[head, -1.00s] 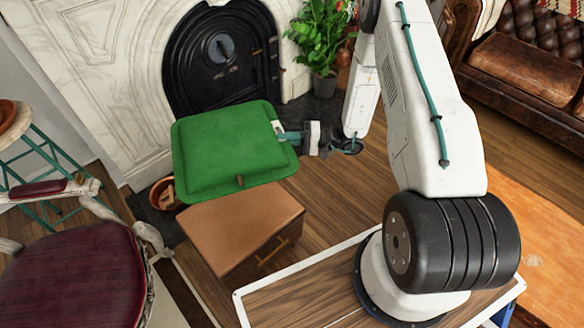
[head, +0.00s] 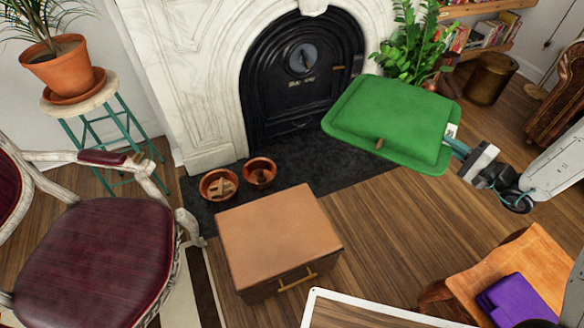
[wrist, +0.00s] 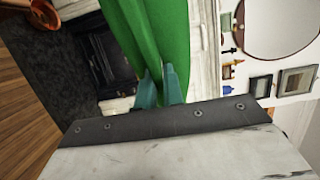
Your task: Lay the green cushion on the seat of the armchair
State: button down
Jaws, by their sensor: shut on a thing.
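The green cushion (head: 393,117) is held in the air by one edge, in front of the fireplace, in the head view. My gripper (head: 453,148) is shut on its right edge, near a small white tag. In the wrist view the jaws (wrist: 160,85) pinch the green cushion (wrist: 150,30). The armchair (head: 95,262) stands at the lower left, with a dark red seat, a pale carved frame and padded arms. Its seat is bare where it shows. The cushion is well to the right of the armchair and apart from it. The armchair's left part is cut off by the picture edge.
A brown box-like stool (head: 280,235) with a handle stands right of the armchair. Two terracotta bowls (head: 219,184) sit on the dark hearth. A plant on a teal-legged stand (head: 90,95) is behind the armchair. A wooden table (head: 515,275) with purple cloth is at lower right.

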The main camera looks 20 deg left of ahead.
aim_at(97, 257)
jog(key=z, duration=1.75)
jog(key=k, duration=2)
jog(key=u, duration=2.65)
